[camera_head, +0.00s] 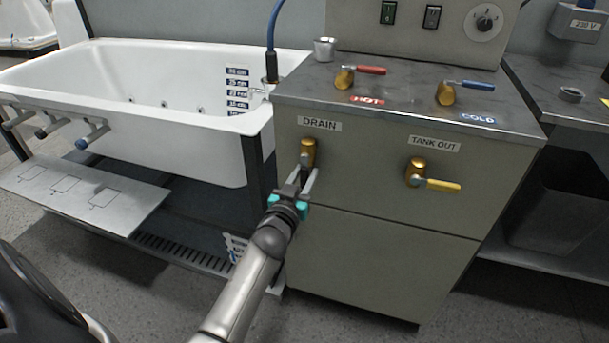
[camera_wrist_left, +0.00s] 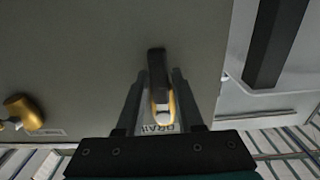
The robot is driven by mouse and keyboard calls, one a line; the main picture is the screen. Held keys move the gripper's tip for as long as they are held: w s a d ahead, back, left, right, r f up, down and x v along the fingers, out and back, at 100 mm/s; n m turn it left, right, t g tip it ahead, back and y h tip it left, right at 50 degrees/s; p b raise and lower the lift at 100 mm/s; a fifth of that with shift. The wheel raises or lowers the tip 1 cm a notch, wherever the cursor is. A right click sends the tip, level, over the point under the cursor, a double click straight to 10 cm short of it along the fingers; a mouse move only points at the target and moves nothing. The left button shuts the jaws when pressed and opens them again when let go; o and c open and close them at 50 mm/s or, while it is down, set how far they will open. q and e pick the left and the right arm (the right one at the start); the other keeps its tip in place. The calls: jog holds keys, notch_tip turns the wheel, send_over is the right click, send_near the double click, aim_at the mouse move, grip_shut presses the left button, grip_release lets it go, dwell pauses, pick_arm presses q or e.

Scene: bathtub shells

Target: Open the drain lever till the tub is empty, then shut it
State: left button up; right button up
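The drain valve (camera_head: 308,147) is brass and sits under the DRAIN label on the front of the grey cabinet. In the left wrist view its lever (camera_wrist_left: 157,62) has a dark grip and hangs straight down from the brass body. My left gripper (camera_head: 303,178) is at the valve, its fingers open on either side of the lever (camera_wrist_left: 160,72), with gaps showing. The gripper hides most of the lever in the head view. The white tub (camera_head: 150,75) stands at left, with a level scale (camera_head: 237,88) on its inner wall; I cannot make out a water surface. My right gripper is out of view.
The tank out valve (camera_head: 416,172) has a yellow lever pointing right. Red hot (camera_head: 362,70) and blue cold (camera_head: 470,86) levers and a metal cup (camera_head: 324,49) are on the cabinet top (camera_head: 400,95). A blue hose (camera_head: 272,25) rises at the tub's corner.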

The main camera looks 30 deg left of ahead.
pick_arm(q)
grip_shut()
dwell(1.0)
